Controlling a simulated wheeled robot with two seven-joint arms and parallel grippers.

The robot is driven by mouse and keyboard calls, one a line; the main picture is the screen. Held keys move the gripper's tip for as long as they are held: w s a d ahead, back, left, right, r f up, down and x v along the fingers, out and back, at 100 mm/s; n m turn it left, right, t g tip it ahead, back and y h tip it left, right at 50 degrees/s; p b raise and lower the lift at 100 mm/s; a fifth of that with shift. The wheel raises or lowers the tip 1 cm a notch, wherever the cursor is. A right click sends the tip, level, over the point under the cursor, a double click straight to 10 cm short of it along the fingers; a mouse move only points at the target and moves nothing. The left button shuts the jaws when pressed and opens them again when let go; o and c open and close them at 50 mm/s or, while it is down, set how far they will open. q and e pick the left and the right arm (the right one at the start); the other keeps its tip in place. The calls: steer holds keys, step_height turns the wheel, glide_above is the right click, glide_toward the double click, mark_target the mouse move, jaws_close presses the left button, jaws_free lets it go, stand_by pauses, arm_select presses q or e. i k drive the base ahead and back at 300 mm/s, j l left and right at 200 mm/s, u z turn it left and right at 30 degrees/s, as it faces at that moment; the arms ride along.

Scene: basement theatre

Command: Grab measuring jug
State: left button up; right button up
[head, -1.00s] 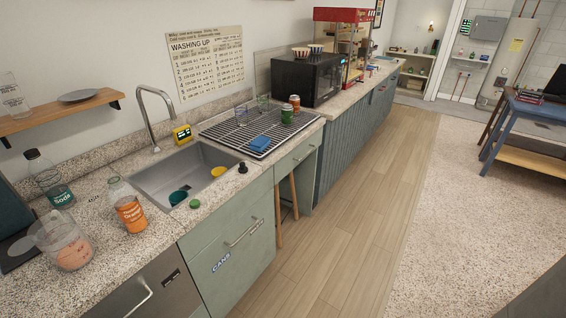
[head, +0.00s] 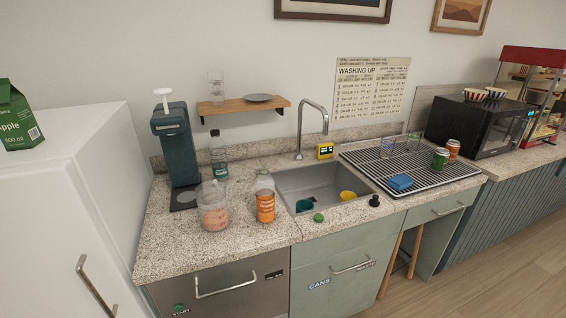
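A clear jug (head: 213,208) with pinkish-orange contents or markings stands upright on the speckled counter, left of an orange-labelled bottle (head: 265,204). A clear vessel with white markings (head: 215,88) stands on the left part of the wooden wall shelf (head: 243,107); it is too small to tell whether it is a measuring jug. Neither of my grippers shows in the head view.
A dark drink machine (head: 172,145) and a soda bottle (head: 218,158) stand behind the jug. The sink (head: 325,180) holds a teal and a yellow item. A white fridge (head: 65,215) borders the counter at left. The front-left counter (head: 165,250) is clear.

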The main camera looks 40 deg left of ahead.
mark_target(211, 196)
steer(key=u, duration=1.65)
